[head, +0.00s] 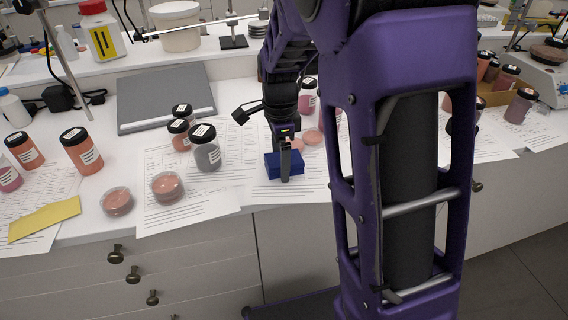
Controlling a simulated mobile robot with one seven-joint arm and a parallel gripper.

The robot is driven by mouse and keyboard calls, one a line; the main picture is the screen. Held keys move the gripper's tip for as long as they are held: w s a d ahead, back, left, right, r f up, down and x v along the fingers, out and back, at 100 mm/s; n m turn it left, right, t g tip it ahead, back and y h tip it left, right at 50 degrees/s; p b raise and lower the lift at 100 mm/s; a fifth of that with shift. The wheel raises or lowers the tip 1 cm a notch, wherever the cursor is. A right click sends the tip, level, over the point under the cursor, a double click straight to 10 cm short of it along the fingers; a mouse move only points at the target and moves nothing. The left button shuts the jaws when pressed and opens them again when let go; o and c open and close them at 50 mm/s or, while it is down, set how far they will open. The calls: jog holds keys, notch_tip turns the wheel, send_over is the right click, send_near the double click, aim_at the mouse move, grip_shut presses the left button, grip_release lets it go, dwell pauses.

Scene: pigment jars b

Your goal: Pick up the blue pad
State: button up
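The blue pad (273,167) is a small dark blue block by the front edge of the counter, over white printed sheets. My gripper (285,168) points down at it from above. One finger shows in front of the pad's near face and covers its middle. The other finger is hidden, so I cannot tell whether the fingers are open or shut on the pad. I also cannot tell whether the pad rests on the paper or is slightly raised.
Shallow pink dishes (167,187) lie further left, with an orange jar (81,151) and a yellow pad (45,219). A grey laptop-like slab (165,97) lies behind. My arm hides much of the right side.

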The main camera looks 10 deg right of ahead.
jog(key=c, duration=1.1)
notch_tip(320, 180, up, 10)
jog(key=shift+r+p, duration=0.1)
jog(key=shift+p, duration=0.95)
jog(key=o, duration=0.8)
jog(key=c, duration=0.7)
